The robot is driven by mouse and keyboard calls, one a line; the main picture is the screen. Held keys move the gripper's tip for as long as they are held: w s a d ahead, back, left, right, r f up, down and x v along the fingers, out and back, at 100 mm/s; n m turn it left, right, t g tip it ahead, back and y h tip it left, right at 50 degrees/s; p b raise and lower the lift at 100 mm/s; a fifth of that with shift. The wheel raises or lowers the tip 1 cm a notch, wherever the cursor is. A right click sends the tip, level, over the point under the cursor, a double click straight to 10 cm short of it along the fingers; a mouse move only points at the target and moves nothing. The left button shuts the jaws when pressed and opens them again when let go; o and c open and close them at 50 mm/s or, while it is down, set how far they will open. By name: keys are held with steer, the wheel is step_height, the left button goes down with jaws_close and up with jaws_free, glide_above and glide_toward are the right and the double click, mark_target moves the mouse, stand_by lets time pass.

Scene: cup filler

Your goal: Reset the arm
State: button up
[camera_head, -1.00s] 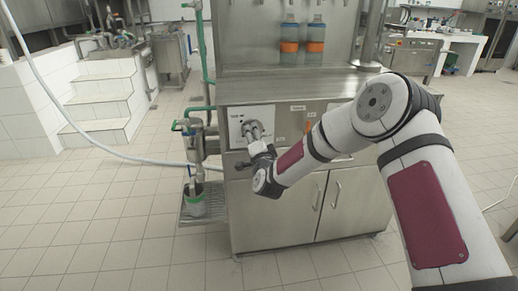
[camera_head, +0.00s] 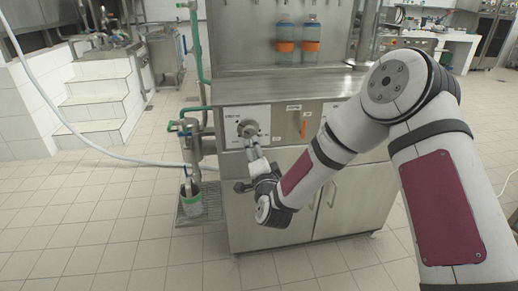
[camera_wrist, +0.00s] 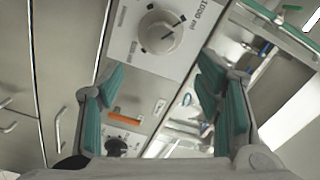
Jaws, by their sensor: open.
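My gripper (camera_head: 251,150) is in front of the steel machine, just below the round dial (camera_head: 248,128) on its white panel. In the wrist view my gripper (camera_wrist: 161,85) has its two teal-padded fingers spread, with nothing between them. The dial (camera_wrist: 160,32) shows beyond the fingertips, apart from them, with its dark pointer mark toward the upper right. My arm reaches in from the right, bent at the elbow.
The steel machine (camera_head: 270,204) has an orange handle (camera_head: 304,126) right of the dial. Two bottles with orange bands (camera_head: 285,46) stand above. Green and steel pipes and a bucket (camera_head: 191,204) stand at left. Tiled floor is clear in front.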

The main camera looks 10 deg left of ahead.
steer(key=s+d+r+n+g+h, duration=0.2)
steer(key=s+d+r+n+g, duration=0.35)
steer(key=s+d, duration=0.35)
steer(key=s+d+r+n+g+h, duration=0.1)
steer(key=s+d+r+n+g, duration=0.4)
steer(key=s+d, duration=0.4)
steer(key=s+d+r+g+h, duration=0.1)
steer(key=s+d+g, duration=0.3)
steer(key=s, duration=1.1)
steer(key=s+d+r+g+h, duration=0.15)
steer(key=s+d, duration=0.35)
steer(key=s, duration=1)
step_height(320, 180, up, 17)
steer(key=t+p, duration=0.2)
steer(key=p, duration=1.3)
steer(key=shift+s+d+t+p, duration=0.2)
steer(key=shift+s+t+p, duration=0.15)
steer(key=shift+s+t, duration=0.05)
